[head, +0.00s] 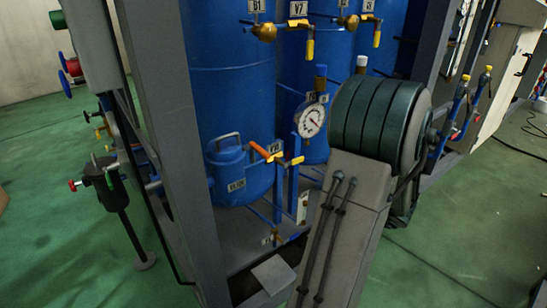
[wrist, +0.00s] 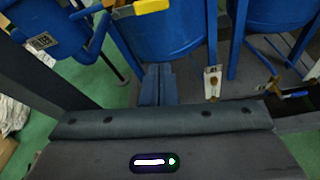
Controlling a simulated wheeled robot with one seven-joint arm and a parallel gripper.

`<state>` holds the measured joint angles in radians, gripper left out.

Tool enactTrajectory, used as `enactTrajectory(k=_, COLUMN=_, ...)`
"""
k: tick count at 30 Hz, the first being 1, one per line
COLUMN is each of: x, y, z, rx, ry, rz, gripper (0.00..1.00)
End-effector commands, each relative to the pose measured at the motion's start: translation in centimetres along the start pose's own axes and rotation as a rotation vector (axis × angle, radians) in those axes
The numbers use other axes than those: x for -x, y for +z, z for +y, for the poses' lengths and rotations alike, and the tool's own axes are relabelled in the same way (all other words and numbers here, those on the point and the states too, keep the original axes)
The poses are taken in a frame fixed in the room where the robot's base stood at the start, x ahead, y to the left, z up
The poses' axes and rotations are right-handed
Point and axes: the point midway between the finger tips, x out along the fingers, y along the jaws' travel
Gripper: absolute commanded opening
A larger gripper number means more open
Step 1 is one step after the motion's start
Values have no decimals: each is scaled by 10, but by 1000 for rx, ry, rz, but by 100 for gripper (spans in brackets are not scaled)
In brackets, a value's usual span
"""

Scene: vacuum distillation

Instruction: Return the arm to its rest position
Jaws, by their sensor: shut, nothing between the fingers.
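My gripper (wrist: 158,72) shows in the wrist view as two dark fingers side by side, shut with nothing between them. They reach out past my grey wrist body, in front of a blue tank (wrist: 165,35). My arm (head: 345,210) fills the lower middle right of the head view, its thick green-banded joint raised in front of the frame. My gripper is not visible in the head view.
Blue tanks (head: 232,85) stand inside a grey metal frame (head: 170,110). A pressure gauge (head: 311,120) and an orange-handled valve (head: 262,151) are close left of my arm. A black fitting on a stand (head: 112,188) is at left. Green floor (head: 440,255) is open at right.

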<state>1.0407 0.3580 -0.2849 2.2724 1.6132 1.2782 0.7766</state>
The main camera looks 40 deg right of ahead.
Motion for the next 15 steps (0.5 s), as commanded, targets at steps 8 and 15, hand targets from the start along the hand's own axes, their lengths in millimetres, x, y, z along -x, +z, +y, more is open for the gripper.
enactTrajectory(k=8, x=-3, y=8, z=12, rx=31, ry=30, rz=16, gripper=0)
enactTrajectory(k=15, x=-18, y=63, z=139, rx=418, ry=358, rz=182, gripper=0)
